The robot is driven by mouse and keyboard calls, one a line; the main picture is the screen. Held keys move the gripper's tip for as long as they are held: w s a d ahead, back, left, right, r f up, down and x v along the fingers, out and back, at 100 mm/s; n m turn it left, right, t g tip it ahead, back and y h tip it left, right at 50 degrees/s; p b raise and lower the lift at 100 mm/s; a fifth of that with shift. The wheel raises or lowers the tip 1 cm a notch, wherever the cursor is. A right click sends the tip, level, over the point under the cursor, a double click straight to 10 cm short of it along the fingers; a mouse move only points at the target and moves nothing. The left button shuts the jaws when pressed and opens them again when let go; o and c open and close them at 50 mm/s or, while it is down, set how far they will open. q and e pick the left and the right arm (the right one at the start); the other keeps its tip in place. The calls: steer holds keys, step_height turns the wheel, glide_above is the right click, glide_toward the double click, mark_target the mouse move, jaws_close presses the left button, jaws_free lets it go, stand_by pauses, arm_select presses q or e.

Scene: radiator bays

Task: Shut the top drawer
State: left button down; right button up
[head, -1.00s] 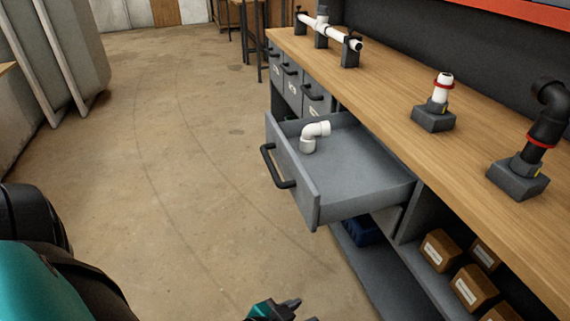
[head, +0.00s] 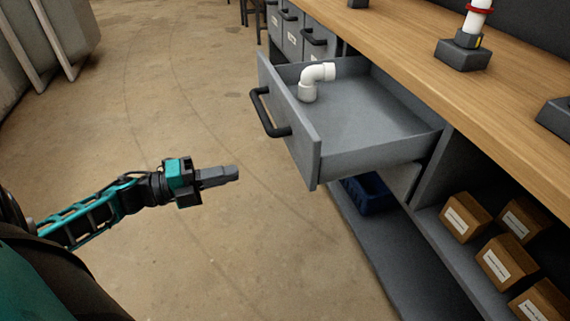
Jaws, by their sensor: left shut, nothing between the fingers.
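The top drawer (head: 345,155) is grey and pulled well out from under the wooden workbench (head: 500,130). Its front panel (head: 292,118) faces left and carries a black bar handle (head: 268,113). A white pipe elbow (head: 315,82) lies inside the drawer near the front. My left gripper (head: 232,174) is shut and empty. It is to the left of the drawer front in the picture, below the handle and apart from it, with its fingers pointing right. My right gripper is not in view.
Cardboard boxes (head: 465,217) with labels sit on a low shelf at the right. A blue bin (head: 370,192) is below the open drawer. Closed small drawers (head: 292,38) are behind it. A pipe stand (head: 463,52) is on the benchtop.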

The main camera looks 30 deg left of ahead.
mark_target(303, 157)
arm_select(q)
steer(key=b+x, duration=0.2)
steer(key=x, duration=1)
steer(key=shift+w+d, duration=0.5)
steer(key=shift+w, duration=0.05)
steer(key=shift+w+d, duration=0.1)
steer(key=shift+r, duration=0.1)
